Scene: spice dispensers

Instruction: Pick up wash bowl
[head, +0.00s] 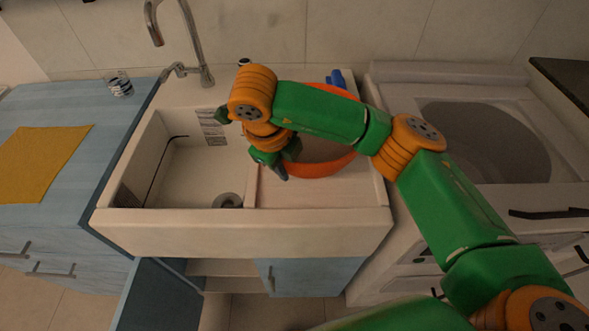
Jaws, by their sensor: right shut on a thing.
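My right gripper (281,164) points down at the bowl's left edge and is shut on the bowl's rim there. The exact contact is partly hidden by the gripper. The bowl appears to rest level; I cannot tell whether it is lifted. My left gripper is not in view.
The sink basin (190,175) is open left of the bowl, with a faucet (195,60) behind it. A blue item (336,78) lies behind the bowl.

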